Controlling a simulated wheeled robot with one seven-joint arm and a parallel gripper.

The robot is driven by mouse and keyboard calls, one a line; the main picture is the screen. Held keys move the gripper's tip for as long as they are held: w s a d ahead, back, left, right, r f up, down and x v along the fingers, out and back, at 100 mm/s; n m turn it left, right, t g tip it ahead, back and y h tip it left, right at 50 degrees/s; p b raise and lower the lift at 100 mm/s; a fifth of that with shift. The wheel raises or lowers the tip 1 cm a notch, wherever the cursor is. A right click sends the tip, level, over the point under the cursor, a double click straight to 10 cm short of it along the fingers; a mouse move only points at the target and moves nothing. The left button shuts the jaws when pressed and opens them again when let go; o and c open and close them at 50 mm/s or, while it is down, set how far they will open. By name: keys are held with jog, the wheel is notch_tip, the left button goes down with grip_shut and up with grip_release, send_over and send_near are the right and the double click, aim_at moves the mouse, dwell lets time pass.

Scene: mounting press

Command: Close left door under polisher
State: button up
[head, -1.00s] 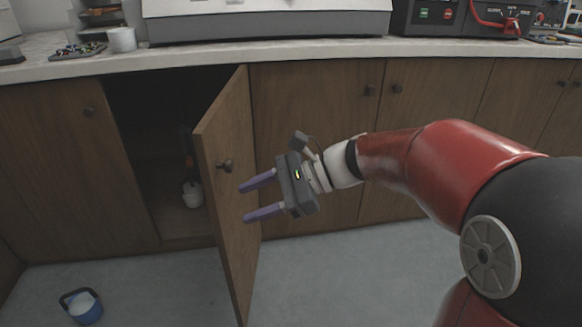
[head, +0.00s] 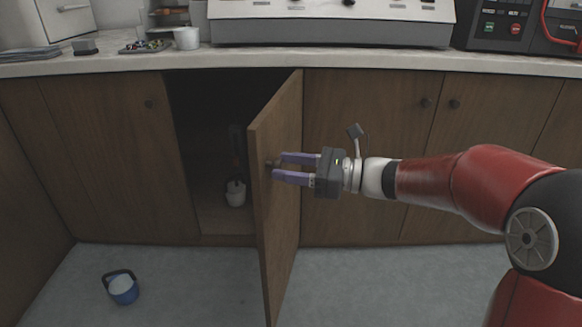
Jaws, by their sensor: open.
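The wooden cabinet door (head: 278,215) under the polisher (head: 330,30) stands open, swung out toward me. It is hinged at its right side, and the dark cabinet opening (head: 200,190) shows to its left. The door's small dark knob (head: 270,163) is near its free edge, on the upper part. My gripper (head: 275,167) is open and empty. Its two purple fingers point left, across the door's face, with their tips at the knob. I cannot tell whether the tips touch the knob or the door.
Inside the cabinet stands a white container (head: 235,192). A blue bucket (head: 122,288) sits on the floor at the left. Closed doors (head: 370,160) lie to the right. The counter edge (head: 400,60) runs above. The floor in front is otherwise clear.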

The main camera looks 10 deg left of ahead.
grip_shut()
dwell(0.3)
jog(key=shift+a, duration=0.1)
